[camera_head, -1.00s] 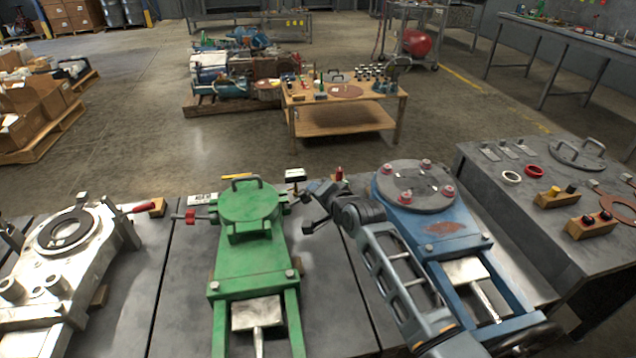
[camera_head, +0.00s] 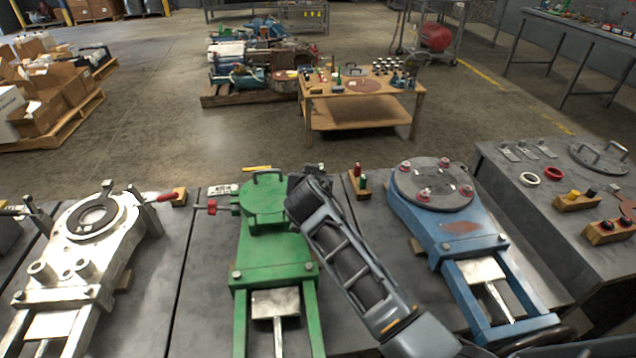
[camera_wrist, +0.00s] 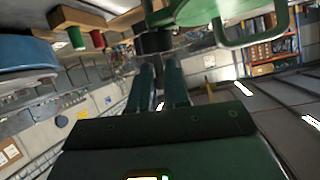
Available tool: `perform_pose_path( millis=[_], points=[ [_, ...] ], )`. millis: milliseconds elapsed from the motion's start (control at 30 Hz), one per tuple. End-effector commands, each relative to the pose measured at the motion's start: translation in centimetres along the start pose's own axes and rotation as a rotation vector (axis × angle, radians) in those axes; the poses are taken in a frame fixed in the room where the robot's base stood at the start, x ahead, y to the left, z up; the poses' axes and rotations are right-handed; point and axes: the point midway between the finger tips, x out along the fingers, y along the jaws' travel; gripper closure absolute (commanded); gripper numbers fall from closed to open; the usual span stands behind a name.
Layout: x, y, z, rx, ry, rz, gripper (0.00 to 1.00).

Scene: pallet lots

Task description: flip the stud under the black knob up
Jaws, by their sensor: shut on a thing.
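The green valve body (camera_head: 275,250) stands on the bench, with a round handled lid (camera_head: 265,200) at its far end. A red knob (camera_head: 212,207) sticks out on the left of it. The black knob (camera_wrist: 153,42) is in the wrist view, at the edge of the green lid (camera_wrist: 205,10). My gripper (camera_wrist: 158,68) is at the black knob, with its fingers close together and shut on it. In the head view my forearm and wrist cover most of the knob and the stud under it. The stud's tilt cannot be told.
The blue valve (camera_head: 445,228) stands to the right, and a wooden block (camera_head: 359,188) with red and green pieces lies between. The white valve (camera_head: 75,255) is at the left. Bare bench top (camera_head: 195,290) lies between the white and green valves.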

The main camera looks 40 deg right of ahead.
Motion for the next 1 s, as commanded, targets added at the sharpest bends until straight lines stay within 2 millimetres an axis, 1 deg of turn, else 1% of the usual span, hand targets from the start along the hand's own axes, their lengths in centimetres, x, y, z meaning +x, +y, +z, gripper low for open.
perform_pose_path(
  millis=[33,300,867,900,1000],
  points=[
    [0.1,-0.4,0.4,-0.024,0.004,0.008,1.00],
    [-0.1,-1.2,0.5,-0.113,0.021,0.051,1.00],
    [-0.1,-1.5,0.5,-0.138,0.025,0.061,1.00],
    [-0.1,-1.5,0.5,-0.138,0.025,0.061,0.81],
    [-0.1,-1.4,0.5,-0.137,0.026,0.061,0.72]
  ],
)
